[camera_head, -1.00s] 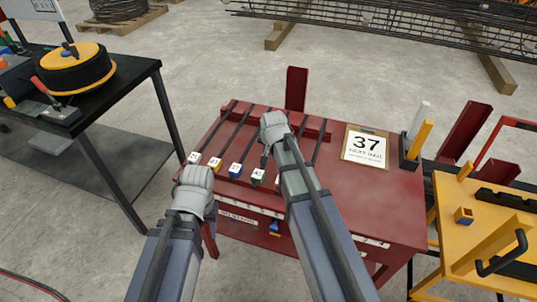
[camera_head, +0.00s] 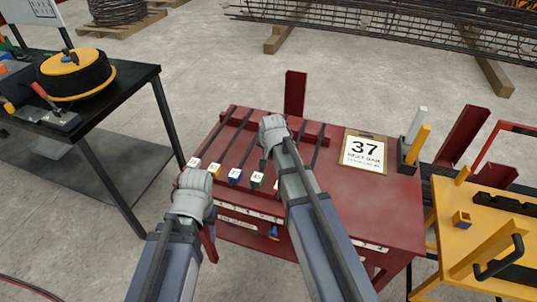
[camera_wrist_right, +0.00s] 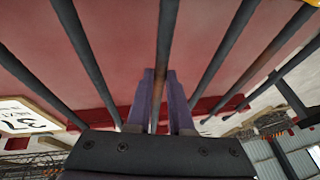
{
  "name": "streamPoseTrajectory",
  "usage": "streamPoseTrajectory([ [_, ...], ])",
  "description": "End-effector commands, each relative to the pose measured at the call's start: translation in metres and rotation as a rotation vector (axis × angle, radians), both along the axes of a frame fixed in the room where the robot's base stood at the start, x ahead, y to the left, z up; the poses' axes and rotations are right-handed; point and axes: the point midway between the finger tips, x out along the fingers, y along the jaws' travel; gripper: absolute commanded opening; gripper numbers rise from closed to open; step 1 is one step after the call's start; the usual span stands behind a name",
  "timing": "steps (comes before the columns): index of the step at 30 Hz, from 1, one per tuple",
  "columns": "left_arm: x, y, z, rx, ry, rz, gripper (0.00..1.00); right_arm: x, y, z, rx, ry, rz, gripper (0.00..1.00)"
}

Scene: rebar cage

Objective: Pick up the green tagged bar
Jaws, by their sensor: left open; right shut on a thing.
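The green tagged bar (camera_head: 257,180) lies among several parallel dark bars on the red bench (camera_head: 395,205). Its tag end faces me, just left of my right forearm. My right gripper (camera_head: 265,160) is over the bars, behind that tag. In the right wrist view its purple fingers (camera_wrist_right: 161,100) are shut on a bar (camera_wrist_right: 165,50), which lines up with the green tagged one; its tag is out of that view. I cannot tell if the bar is lifted. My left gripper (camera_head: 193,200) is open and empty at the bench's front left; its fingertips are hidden.
White, yellow and blue tagged bars (camera_head: 235,176) lie left of the green one. A "37" clipboard (camera_head: 363,152) lies on the right of the bench. A black table (camera_head: 125,85) stands left, a yellow fixture table (camera_head: 470,235) right.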

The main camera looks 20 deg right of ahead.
Motion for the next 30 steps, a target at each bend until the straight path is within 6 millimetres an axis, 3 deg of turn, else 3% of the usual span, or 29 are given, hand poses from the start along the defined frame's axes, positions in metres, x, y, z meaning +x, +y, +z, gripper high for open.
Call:
streamPoseTrajectory([
  [16,0.000,0.000,0.079,0.000,0.000,0.001,0.50,0.000,0.000,0.080,0.000,-0.002,0.000,0.00],
  [21,0.000,0.000,0.090,0.000,0.000,0.001,0.50,0.000,0.000,0.090,0.000,-0.002,0.000,0.00],
  [30,0.000,0.000,0.089,0.000,0.000,0.001,0.50,0.000,0.000,0.089,0.000,-0.002,0.000,0.00],
])
